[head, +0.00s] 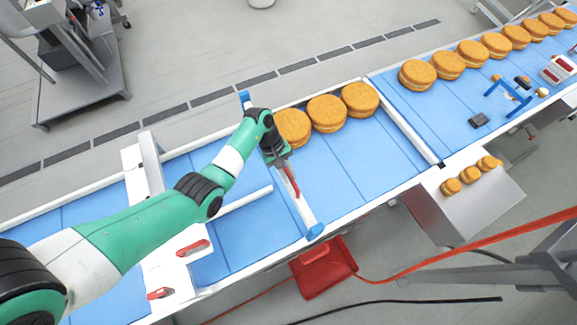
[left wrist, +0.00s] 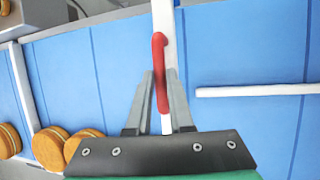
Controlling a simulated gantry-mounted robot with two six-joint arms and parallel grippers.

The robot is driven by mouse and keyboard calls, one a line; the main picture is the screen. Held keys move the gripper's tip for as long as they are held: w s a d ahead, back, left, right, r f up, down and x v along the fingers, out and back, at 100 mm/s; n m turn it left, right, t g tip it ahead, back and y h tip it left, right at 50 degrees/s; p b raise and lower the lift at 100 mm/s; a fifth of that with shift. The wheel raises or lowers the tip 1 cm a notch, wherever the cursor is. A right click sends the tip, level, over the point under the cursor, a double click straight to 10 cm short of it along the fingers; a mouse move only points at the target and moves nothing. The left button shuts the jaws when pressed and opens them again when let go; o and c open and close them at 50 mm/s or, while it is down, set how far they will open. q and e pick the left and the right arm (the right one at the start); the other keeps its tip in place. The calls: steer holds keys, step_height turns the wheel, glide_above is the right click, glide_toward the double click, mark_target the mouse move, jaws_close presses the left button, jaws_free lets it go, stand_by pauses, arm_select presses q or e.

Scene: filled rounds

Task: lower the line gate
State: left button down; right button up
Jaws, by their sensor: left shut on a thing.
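The line gate (head: 304,210) is a white bar with blue ends that lies across the blue conveyor in the head view. A red handle (head: 292,181) stands on it. My left gripper (head: 285,165) is over the gate and shut on this handle. In the left wrist view the red handle (left wrist: 161,75) sits between the two grey fingers, and the white gate bar (left wrist: 167,17) runs on past it. My forearm and gripper hide part of the gate's far half. How high the gate sits above the belt is hard to tell. My right gripper is not in view.
Filled rounds (head: 327,113) stand in a row right of the gate, the nearest close beside my gripper. More rounds (head: 471,53) sit on the farther belt. A thin white rail (head: 243,200) lies left of the gate. A red bin (head: 323,268) is below the conveyor's near edge.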

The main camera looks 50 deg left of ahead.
mark_target(289, 186)
arm_select(q)
step_height(289, 186, down, 11)
steer(key=b, duration=0.8)
steer(key=shift+r, duration=0.25)
steer(key=c, duration=0.8)
jaws_free()
steer(key=p+v, duration=0.2)
steer(key=v, duration=0.9)
steer(key=shift+a+r, duration=0.15)
steer(key=shift+r, duration=0.15)
